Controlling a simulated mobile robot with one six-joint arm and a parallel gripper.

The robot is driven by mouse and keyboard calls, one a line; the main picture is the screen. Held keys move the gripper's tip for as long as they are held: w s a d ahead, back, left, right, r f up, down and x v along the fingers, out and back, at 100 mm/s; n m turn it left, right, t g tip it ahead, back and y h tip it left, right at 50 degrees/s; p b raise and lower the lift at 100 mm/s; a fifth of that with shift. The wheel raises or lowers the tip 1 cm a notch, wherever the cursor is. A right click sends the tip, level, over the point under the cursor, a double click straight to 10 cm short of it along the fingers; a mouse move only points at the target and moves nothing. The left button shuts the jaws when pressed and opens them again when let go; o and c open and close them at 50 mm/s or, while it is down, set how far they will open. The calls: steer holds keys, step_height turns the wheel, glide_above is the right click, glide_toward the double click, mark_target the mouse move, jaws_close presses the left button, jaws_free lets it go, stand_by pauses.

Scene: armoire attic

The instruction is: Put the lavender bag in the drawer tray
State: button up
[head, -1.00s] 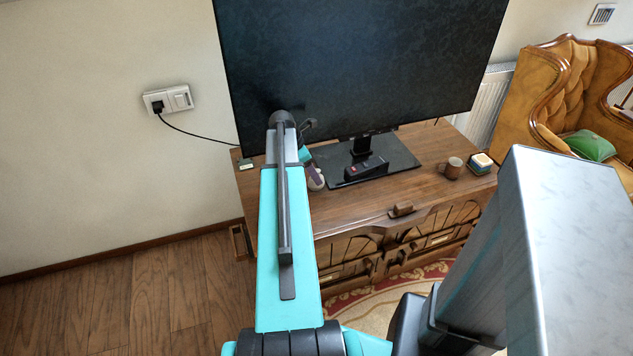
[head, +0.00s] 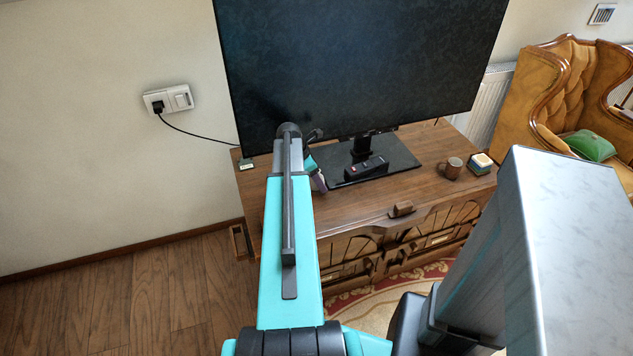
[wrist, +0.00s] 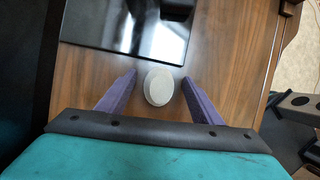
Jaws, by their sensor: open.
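In the wrist view a small pale oval thing (wrist: 158,87) lies on the wooden cabinet top, between the two purple fingers of my gripper (wrist: 160,78). It may be the lavender bag, but I cannot tell for sure. The fingers stand apart, with a gap on each side of it. In the head view my arm hides most of the gripper; only a bit of it shows beside the TV stand. I cannot make out the drawer tray in either view.
The cabinet (head: 345,212) carries a TV (head: 350,70) on a glossy black base, with a dark remote (head: 365,168). A brown mug (head: 452,168) and a small stacked block (head: 481,162) stand at the right. A wooden piece (head: 402,210) sits at the front edge.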

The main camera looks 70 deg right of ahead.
steer(key=c, duration=1.2)
steer(key=shift+c, duration=0.2)
steer(key=shift+r, duration=0.2)
steer(key=shift+r, duration=1.35)
steer(key=shift+s+a+r, duration=0.1)
steer(key=shift+a+r, duration=0.1)
steer(key=shift+r, duration=0.1)
steer(key=s+a, duration=0.1)
steer(key=a, duration=0.3)
steer(key=s+a+b, duration=0.1)
steer(key=a, duration=0.3)
steer(key=s+a+r, duration=0.1)
steer(key=a, duration=0.3)
steer(key=shift+s+a, duration=0.15)
steer(key=shift+s, duration=0.1)
steer(key=shift+a+r, duration=0.2)
steer(key=shift+r, duration=0.05)
steer(key=shift+a+p, duration=0.1)
steer(key=shift+p, duration=0.8)
